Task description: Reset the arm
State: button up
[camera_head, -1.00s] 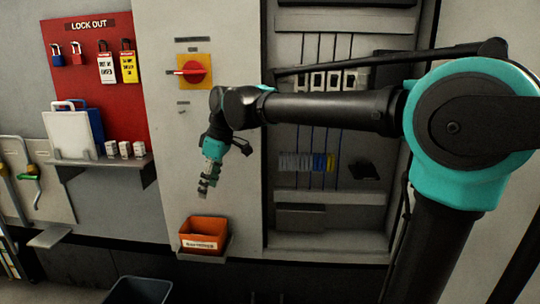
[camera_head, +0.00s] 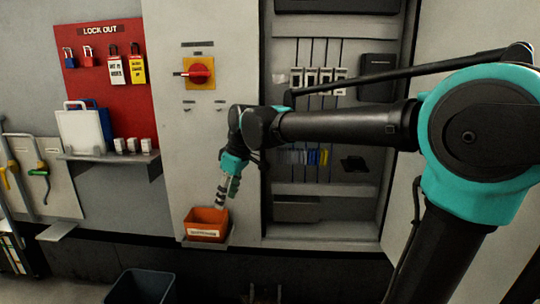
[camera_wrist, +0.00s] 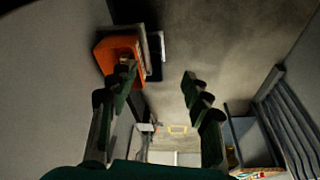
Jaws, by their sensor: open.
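My arm reaches left across the open electrical cabinet (camera_head: 325,215) in the head view. My gripper (camera_head: 220,203) points downward just above the orange bin (camera_head: 205,233). In the wrist view my gripper (camera_wrist: 158,80) shows its two dark fingers spread apart with nothing between them. The orange bin also shows in the wrist view (camera_wrist: 103,55), beside and partly behind the left fingertip. Whether that finger touches the bin I cannot tell.
A red-and-yellow rotary switch (camera_head: 200,72) is on the panel above. A red lockout board (camera_head: 105,60) with padlocks and tags hangs at the left, over a shelf (camera_head: 112,156). A dark open container (camera_head: 140,287) stands on the floor below.

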jog(key=s+d+f+m+t+h, duration=0.1)
jog(key=d+f+m, duration=0.3)
jog(key=d+f, duration=0.45)
jog(key=s+d+f+m+t, duration=0.1)
jog(key=d+f+m, duration=0.3)
jog(key=d, duration=0.7)
jog(key=s+d+f+m+h, duration=0.2)
jog(key=s+d+f+m, duration=0.3)
jog(key=s+d+f, duration=0.5)
jog(key=shift+d+f+m+t, duration=0.3)
jog(key=shift+d+f+t, duration=0.15)
jog(key=shift+d, duration=0.7)
jog(key=shift+s+a, duration=0.1)
